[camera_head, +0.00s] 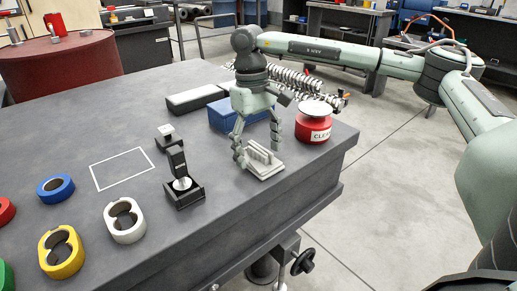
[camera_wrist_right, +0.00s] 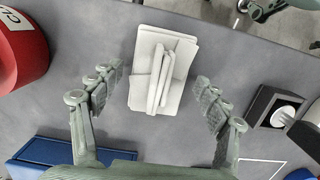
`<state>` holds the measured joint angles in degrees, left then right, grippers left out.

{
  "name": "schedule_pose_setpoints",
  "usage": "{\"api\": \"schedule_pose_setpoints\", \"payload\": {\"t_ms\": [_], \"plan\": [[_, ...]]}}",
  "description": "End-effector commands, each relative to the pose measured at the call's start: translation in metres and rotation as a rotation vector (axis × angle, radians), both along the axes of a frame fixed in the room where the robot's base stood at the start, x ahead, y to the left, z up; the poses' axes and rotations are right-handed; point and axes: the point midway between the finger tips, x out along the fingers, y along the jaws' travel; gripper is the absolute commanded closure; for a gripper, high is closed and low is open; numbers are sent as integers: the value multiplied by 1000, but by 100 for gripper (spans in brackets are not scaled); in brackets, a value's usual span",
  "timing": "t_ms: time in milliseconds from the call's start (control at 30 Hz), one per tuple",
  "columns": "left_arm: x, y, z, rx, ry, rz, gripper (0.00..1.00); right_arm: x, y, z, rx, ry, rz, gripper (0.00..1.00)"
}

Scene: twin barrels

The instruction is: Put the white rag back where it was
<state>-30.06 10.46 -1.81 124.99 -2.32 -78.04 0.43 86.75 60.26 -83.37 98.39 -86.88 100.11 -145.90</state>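The white rag (camera_head: 264,170) lies folded, with a raised ridge, near the right edge of the grey table (camera_head: 90,115). My right gripper (camera_head: 258,150) is above it, pointing down, with its fingers apart. In the right wrist view the rag (camera_wrist_right: 147,102) lies between the open fingers of my right gripper (camera_wrist_right: 160,80), with a gap on both sides. A white rectangle outline (camera_head: 93,177) is marked on the table to the left and is empty. My left gripper is not in view.
A red container (camera_head: 313,126) with a label stands right of the rag. A blue box (camera_head: 222,120) and a grey case (camera_head: 190,98) are behind. A black stand (camera_head: 185,196) is between the rag and the outline. Several coloured rings, including a blue one (camera_head: 42,190), lie at left.

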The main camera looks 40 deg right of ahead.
Motion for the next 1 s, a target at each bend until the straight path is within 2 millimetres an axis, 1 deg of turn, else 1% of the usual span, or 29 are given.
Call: {"api": "schedule_pose_setpoints", "payload": {"t_ms": [233,333,367,467,567,700,800,900,1000], "plan": [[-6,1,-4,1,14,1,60,0,0,0,0,0,0,23],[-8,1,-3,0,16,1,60,0,0,5,-1,0,0,23],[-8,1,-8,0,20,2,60,1,0,6,0,-1,0,23],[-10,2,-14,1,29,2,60,3,0,21,0,-3,0,23],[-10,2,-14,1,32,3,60,6,1,42,1,-4,0,23],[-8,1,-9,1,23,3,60,10,1,74,0,-4,1,23],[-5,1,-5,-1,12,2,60,12,2,93,1,-2,2,23],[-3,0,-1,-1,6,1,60,14,1,109,0,-2,1,23],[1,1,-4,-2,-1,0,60,15,2,118,0,-1,2,23]]}}
